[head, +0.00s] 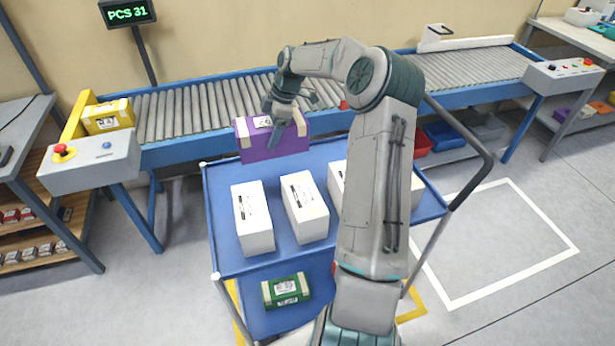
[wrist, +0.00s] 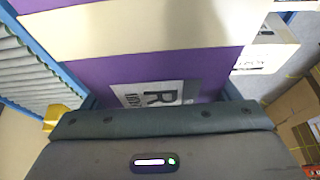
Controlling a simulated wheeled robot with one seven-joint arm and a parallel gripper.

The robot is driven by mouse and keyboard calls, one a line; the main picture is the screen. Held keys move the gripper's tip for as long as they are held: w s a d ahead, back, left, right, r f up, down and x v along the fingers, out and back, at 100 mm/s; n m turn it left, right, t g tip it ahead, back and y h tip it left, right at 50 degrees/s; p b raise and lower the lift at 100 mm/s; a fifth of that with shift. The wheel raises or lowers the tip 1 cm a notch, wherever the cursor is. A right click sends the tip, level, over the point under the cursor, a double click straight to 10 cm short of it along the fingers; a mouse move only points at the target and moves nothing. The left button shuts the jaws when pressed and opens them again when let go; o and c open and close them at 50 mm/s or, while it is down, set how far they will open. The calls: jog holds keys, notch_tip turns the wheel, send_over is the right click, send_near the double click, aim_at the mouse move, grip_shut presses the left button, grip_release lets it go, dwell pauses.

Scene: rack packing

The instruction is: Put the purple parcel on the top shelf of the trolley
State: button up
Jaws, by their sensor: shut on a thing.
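The purple parcel (head: 257,143) has a tan band and a white label. My gripper (head: 283,120) is shut on it and holds it at the far edge of the trolley's top shelf, beside the conveyor. In the wrist view the purple parcel (wrist: 200,75) fills much of the picture in front of my gripper (wrist: 160,125). Whether its underside touches the shelf cannot be told. The blue trolley's top shelf (head: 272,195) holds several white boxes, among them one on the left (head: 252,217) and one in the middle (head: 304,206). My arm hides part of the shelf's right side.
A roller conveyor (head: 190,110) runs behind the trolley, with a yellow parcel (head: 108,117) at its left end. A green parcel (head: 286,290) lies on the lower shelf. The trolley's handle (head: 470,135) rises at the right. Bare shelf shows behind the white boxes.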

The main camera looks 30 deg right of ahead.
send_over(274, 180)
notch_tip(274, 180, down, 9)
jog(key=shift+f+p, duration=0.7)
jog(key=shift+f, duration=1.65)
jog(key=o, duration=1.3)
jog(key=shift+f, duration=0.15)
